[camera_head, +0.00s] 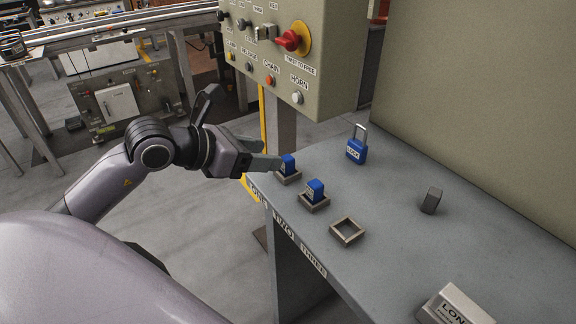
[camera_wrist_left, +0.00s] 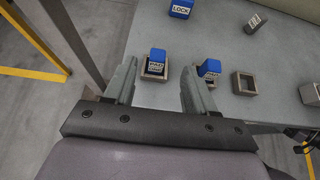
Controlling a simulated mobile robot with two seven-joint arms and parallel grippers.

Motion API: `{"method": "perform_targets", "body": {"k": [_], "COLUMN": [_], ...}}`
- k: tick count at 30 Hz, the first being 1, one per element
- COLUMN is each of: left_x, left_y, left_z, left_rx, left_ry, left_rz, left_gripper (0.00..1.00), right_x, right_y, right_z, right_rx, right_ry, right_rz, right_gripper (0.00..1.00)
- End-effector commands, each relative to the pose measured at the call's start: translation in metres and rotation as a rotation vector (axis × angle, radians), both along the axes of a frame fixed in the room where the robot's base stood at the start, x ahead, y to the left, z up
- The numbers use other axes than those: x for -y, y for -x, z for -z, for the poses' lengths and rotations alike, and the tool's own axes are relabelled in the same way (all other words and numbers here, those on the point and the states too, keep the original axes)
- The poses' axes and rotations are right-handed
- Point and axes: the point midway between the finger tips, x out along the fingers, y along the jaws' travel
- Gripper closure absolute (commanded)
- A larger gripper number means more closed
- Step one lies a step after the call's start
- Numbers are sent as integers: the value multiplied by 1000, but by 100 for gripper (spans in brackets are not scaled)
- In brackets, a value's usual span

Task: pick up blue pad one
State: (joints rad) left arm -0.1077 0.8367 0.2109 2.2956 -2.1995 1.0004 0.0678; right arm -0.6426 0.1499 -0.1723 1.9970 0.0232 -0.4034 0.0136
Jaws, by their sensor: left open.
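Blue pad one (camera_head: 289,162) stands upright in a small square holder at the table's left edge, partly covered by a finger of my left gripper (camera_head: 268,158). In the left wrist view, blue pad one (camera_wrist_left: 157,56) and its holder (camera_wrist_left: 147,74) lie ahead, in the gap between the two fingers of my left gripper (camera_wrist_left: 158,82). The gripper is open with nothing in it. I cannot tell whether a fingertip touches the pad. My right gripper is out of view.
A second blue pad (camera_head: 315,187) stands in the neighbouring holder, close to one finger. An empty holder (camera_head: 347,231), a blue padlock (camera_head: 357,149), a dark block (camera_head: 431,200) and a labelled block (camera_head: 454,306) are on the table. A control panel (camera_head: 290,60) rises behind.

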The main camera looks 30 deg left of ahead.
Motion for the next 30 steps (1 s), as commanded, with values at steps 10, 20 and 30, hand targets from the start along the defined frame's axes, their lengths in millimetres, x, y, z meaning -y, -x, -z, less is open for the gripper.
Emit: {"method": "perform_targets", "body": {"k": [10,20,30], "left_x": [9,14,14], "left_y": [-29,-41,-41], "left_z": [24,33,33], "left_rx": [0,0,-1], "left_ry": [4,1,1], "left_rz": [0,2,2], "left_gripper": [45,45,100], "right_x": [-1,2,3], "right_y": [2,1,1], "right_z": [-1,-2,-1], "right_rx": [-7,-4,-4], "right_ry": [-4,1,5], "right_rz": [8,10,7], "right_gripper": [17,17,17]}}
